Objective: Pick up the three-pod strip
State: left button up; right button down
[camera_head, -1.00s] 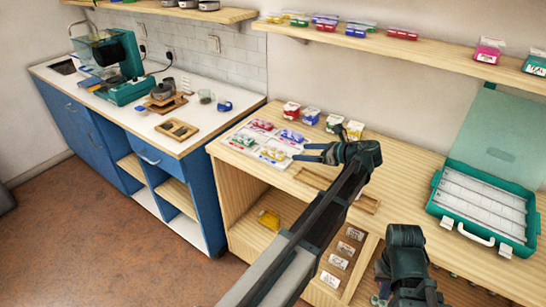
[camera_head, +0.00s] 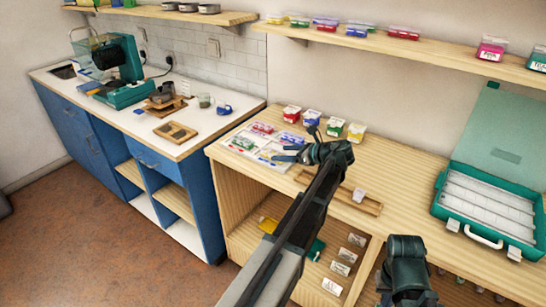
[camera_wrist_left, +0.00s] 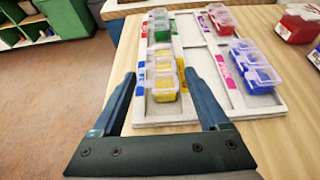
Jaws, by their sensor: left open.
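A white bead board (camera_head: 232,148) lies on the wooden counter and holds several lidded pod strips. The yellow strip (camera_wrist_left: 164,80), apparently of three pods under clear lids, sits on the board's near left part in the left wrist view. A green strip (camera_wrist_left: 160,28), a red strip (camera_wrist_left: 221,20) and a blue strip (camera_wrist_left: 252,68) sit in other parts. My left gripper (camera_head: 277,153) is open and empty, its fingers pointing at the board. In the left wrist view its fingers (camera_wrist_left: 157,108) stand either side of the yellow strip's near end. My right gripper's fingers are not clear.
Several small boxes (camera_head: 333,125) stand behind the board. A wooden tray (camera_head: 340,195) lies right of it, and an open green case (camera_head: 487,200) is further right. A shelf (camera_head: 410,47) runs above. A blue cabinet with a white worktop (camera_head: 80,105) stands left.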

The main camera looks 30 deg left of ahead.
aim_at(274, 152)
pick_arm(q)
jog(key=x, duration=0.2)
jog(key=b+x, duration=0.1)
jog(key=x, duration=0.1)
jog(key=shift+w+a+f+b, duration=0.2)
jog(key=shift+w+b, duration=0.05)
jog(key=shift+b, duration=0.05)
grip_shut()
jog(key=shift+r, duration=0.15)
jog(key=shift+r+p, duration=0.4)
jog(key=shift+p, duration=0.2)
notch_tip(274, 152, up, 3)
jog(key=p, duration=0.2)
jog(key=shift+f+p, duration=0.15)
jog(key=shift+p, duration=0.2)
jog(key=s+d, duration=0.3)
jog(key=d, duration=0.1)
jog(key=s+d+r+p, duration=0.1)
jog(key=s+d, duration=0.6)
jog(key=d, duration=0.1)
jog(key=shift+s+r, duration=0.15)
jog(key=shift+s, duration=0.2)
